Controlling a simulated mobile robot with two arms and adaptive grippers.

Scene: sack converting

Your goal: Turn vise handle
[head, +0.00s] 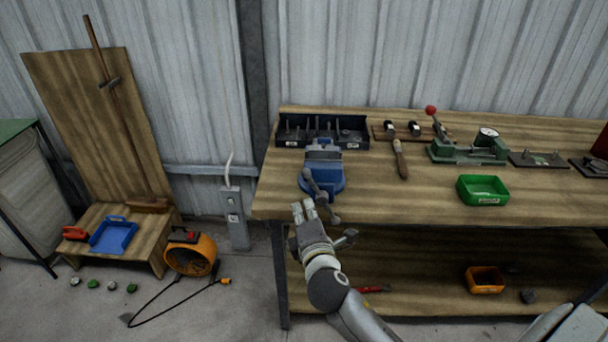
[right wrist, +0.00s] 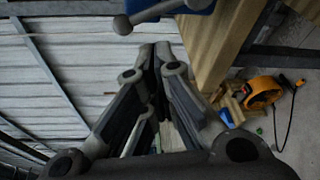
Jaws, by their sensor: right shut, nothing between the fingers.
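The blue vise (head: 322,168) is fixed at the front left edge of the workbench. Its grey handle bar (head: 319,194) slants down across the vise's front and has ball-shaped ends. My right gripper (head: 301,207) is shut and empty, just in front of and below the vise, close beside the handle's lower part. In the right wrist view my fingertips (right wrist: 154,48) are together, and the handle bar (right wrist: 150,13) with its ball end lies beyond them. A gap shows there, so the fingers are not around the bar. My left gripper is not in view.
The wooden workbench (head: 415,205) carries a dark tool tray (head: 352,141), a wooden-handled tool (head: 400,160), a green press (head: 470,150) and a green bin (head: 483,190). Its lower shelf holds an orange bin (head: 484,280).

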